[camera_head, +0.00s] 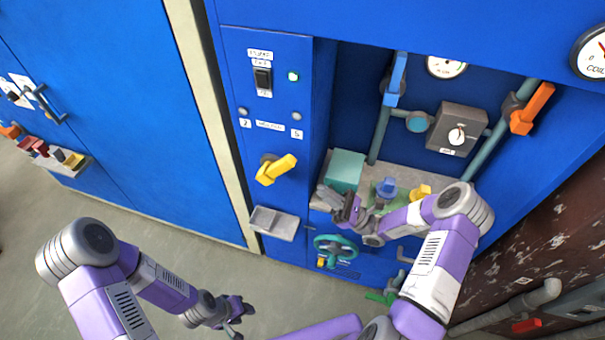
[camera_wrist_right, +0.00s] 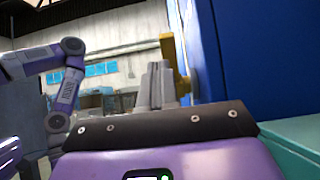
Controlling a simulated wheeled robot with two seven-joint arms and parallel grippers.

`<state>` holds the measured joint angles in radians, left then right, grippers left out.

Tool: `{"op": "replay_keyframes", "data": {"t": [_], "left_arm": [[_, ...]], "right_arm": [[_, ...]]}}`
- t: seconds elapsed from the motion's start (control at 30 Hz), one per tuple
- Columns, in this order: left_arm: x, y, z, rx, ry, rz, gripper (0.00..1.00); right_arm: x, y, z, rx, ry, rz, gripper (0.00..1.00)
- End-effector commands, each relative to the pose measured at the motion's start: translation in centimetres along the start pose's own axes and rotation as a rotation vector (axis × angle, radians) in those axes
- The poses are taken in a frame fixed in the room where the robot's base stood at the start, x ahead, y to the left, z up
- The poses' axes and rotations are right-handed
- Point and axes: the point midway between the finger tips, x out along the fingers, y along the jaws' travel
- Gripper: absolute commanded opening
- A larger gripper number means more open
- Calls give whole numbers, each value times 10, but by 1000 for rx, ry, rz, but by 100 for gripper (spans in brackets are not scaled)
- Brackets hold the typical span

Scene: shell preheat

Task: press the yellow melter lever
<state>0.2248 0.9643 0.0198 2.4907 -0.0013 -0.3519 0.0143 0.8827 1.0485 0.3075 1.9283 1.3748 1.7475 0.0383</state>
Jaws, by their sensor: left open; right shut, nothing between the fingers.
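The yellow lever (camera_head: 276,169) sits on the blue panel below a small selector with labels 2 and 5. It slants up to the right in the head view. In the right wrist view the yellow lever (camera_wrist_right: 168,50) stands beside the blue wall, just beyond my fingertips and partly hidden by them. My right gripper (camera_head: 328,194) is shut and empty, below and to the right of the lever; its fingers also show in the right wrist view (camera_wrist_right: 157,72). They look apart from the lever. My left gripper (camera_head: 243,308) is open and empty, low over the floor.
A grey tray (camera_head: 273,223) juts out below the lever. A teal block (camera_head: 345,170) stands on the recess shelf close to my right gripper. A teal handwheel (camera_head: 335,248) is below. Blue (camera_head: 396,78) and orange (camera_head: 532,108) valve handles are at the right.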

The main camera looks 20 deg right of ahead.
Motion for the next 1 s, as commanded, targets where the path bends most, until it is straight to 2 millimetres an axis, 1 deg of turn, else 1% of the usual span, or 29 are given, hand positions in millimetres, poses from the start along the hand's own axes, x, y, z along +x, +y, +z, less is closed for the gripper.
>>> {"op": "replay_keyframes", "data": {"t": [0.03, 0.2, 0.3, 0.4, 0.6, 1.0], "left_arm": [[1, 0, 0, 0, 0, 0, 43], [2, -1, 0, 0, 0, 0, 43], [4, -2, 0, 0, 0, 0, 43], [6, -2, 0, 0, 0, 0, 43], [7, -2, 0, 0, 0, 0, 43], [5, -2, 0, 0, 0, 0, 43]], "right_arm": [[13, 1, 0, 1, -2, 5, 0], [48, 1, 0, 0, -1, 4, 0], [64, 1, 0, -1, -2, 4, 0], [76, 1, 0, -1, 0, 3, 0], [88, 0, 0, 0, -1, 1, 0], [88, 0, 1, -2, 2, -1, 0]]}}
